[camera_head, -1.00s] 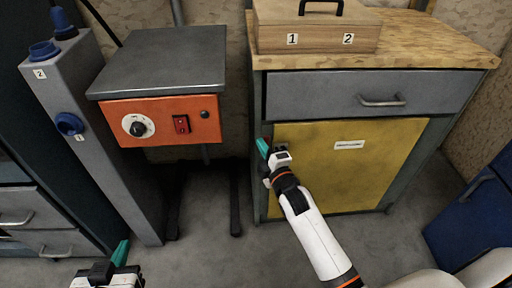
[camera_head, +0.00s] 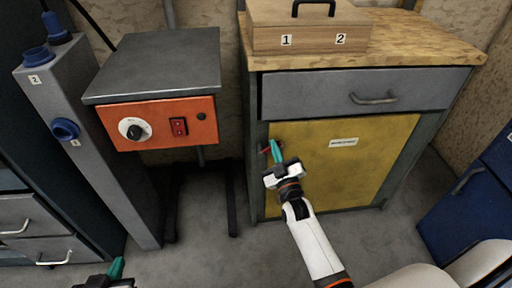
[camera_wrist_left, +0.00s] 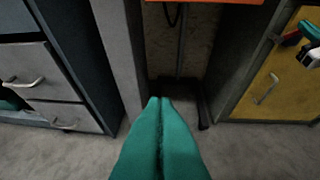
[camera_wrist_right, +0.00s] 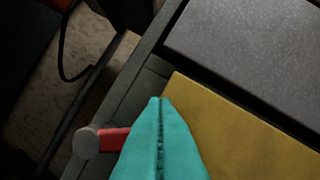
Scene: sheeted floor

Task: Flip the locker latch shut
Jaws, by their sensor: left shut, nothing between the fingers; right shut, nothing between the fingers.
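The locker has a yellow door (camera_head: 345,165) in a grey-green cabinet. The red latch (camera_head: 266,150) is at the door's upper left edge, partly hidden by my right gripper in the head view. In the right wrist view, the red latch (camera_wrist_right: 114,139) shows a round grey end lying over the frame to the left. My right gripper (camera_head: 275,148) is shut and empty, in front of the door just right of the latch; contact cannot be told. My left gripper (camera_head: 117,267) is shut and empty, low at the left, away from the locker.
A grey drawer (camera_head: 365,95) is above the door, and a wooden box (camera_head: 310,30) sits on the top. An orange control panel (camera_head: 165,125) on a stand is left of the cabinet. A blue cabinet (camera_head: 470,210) is at right. Floor between is clear.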

